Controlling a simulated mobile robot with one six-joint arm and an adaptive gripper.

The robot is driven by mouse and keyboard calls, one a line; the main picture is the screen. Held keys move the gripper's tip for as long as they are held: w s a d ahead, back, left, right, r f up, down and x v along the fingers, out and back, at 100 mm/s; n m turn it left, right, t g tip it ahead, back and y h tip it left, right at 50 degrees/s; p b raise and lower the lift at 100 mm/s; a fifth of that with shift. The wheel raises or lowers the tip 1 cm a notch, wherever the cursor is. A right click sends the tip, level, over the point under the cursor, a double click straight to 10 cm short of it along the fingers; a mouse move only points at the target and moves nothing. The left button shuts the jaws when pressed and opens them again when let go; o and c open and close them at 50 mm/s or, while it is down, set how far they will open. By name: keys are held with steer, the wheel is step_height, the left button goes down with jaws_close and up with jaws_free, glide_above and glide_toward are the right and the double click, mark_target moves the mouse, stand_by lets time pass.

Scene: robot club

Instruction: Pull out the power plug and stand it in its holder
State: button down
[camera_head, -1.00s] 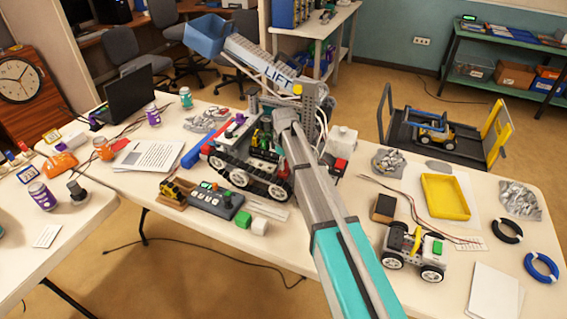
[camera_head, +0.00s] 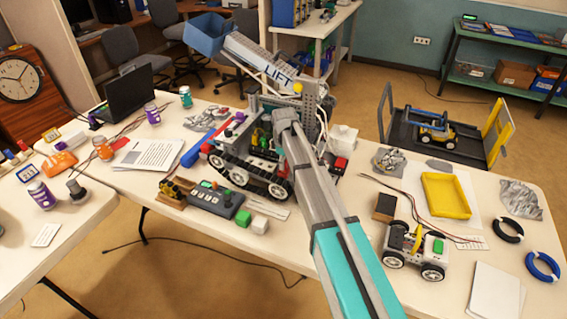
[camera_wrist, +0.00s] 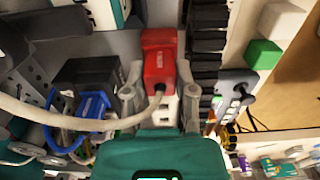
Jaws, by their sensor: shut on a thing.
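The power plug (camera_wrist: 158,58) is a red block with a pale cable leaving it, in the upper middle of the wrist view. My gripper (camera_wrist: 160,78) has a grey finger on each side of the plug and is shut on it. A pale part with slots (camera_wrist: 166,112) shows just below the plug; I cannot tell whether they are joined. In the head view my arm reaches to the tracked LIFT robot (camera_head: 240,168), and the arm and robot hide the plug and fingertips. I cannot make out the plug's holder for certain.
A blue cable (camera_wrist: 85,110) and a black block (camera_wrist: 92,72) lie left of my gripper; black track links (camera_wrist: 207,60) lie close on its right. A control box (camera_head: 216,199), green and white cubes, a small wheeled car (camera_head: 414,256) and a yellow tray (camera_head: 447,195) stand nearby.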

steer(key=shift+f, duration=0.1)
stand_by(0.3)
steer(key=shift+c, duration=1.7)
jaws_free()
steer(key=shift+r, duration=0.2)
steer(key=shift+r+p, duration=3.35)
steer(key=shift+p, duration=0.15)
steer(key=s+d+m, duration=1.4)
steer(key=s+d, duration=0.8)
steer(key=s, duration=0.4)
steer(key=shift+d, duration=0.35)
